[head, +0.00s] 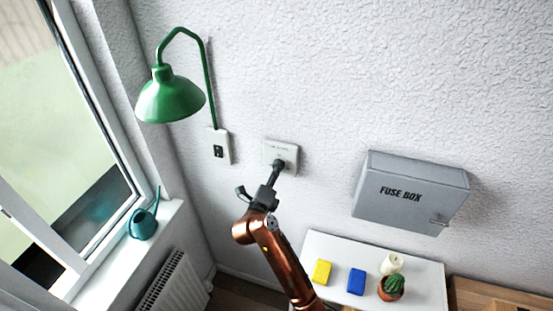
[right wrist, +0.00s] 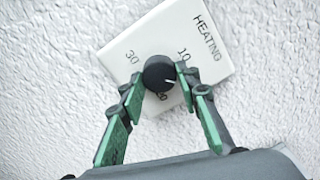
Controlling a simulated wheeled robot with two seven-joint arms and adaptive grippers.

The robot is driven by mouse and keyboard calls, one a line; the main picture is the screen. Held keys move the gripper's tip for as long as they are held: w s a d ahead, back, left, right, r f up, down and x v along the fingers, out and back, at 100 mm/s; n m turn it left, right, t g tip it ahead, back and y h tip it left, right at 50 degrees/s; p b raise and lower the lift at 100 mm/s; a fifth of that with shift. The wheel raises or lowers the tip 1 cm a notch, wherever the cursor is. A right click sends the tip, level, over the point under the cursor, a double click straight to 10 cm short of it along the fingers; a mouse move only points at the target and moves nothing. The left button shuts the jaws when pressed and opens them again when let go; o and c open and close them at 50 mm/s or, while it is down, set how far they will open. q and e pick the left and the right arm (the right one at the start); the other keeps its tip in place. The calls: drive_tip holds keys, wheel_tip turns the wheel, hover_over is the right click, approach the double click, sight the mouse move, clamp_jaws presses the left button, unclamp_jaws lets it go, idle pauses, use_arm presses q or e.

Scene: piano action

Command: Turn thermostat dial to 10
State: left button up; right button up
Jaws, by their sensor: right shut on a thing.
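The white thermostat plate (head: 282,151) is on the wall, marked HEATING. In the right wrist view the plate (right wrist: 212,52) looks tilted, with 10 and 30 readable and another number partly hidden below the dial. My right gripper (right wrist: 161,80) is shut on the dial, a finger on each side. In the head view my right gripper (head: 277,172) reaches up to the plate and hides the dial. My left gripper is not in view.
A grey fuse box (head: 410,190) juts from the wall at right. Below it a white surface (head: 325,246) bears yellow and blue blocks, a candle and a cactus. The wall around the thermostat is clear.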

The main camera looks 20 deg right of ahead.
drive_tip(key=shift+a+r+n+p, duration=0.1)
drive_tip(key=shift+n+p, duration=4.05)
drive_tip(key=shift+n, duration=0.75)
drive_tip(key=o, duration=1.2)
drive_tip(key=shift+c, duration=0.2)
drive_tip(key=shift+r, duration=0.1)
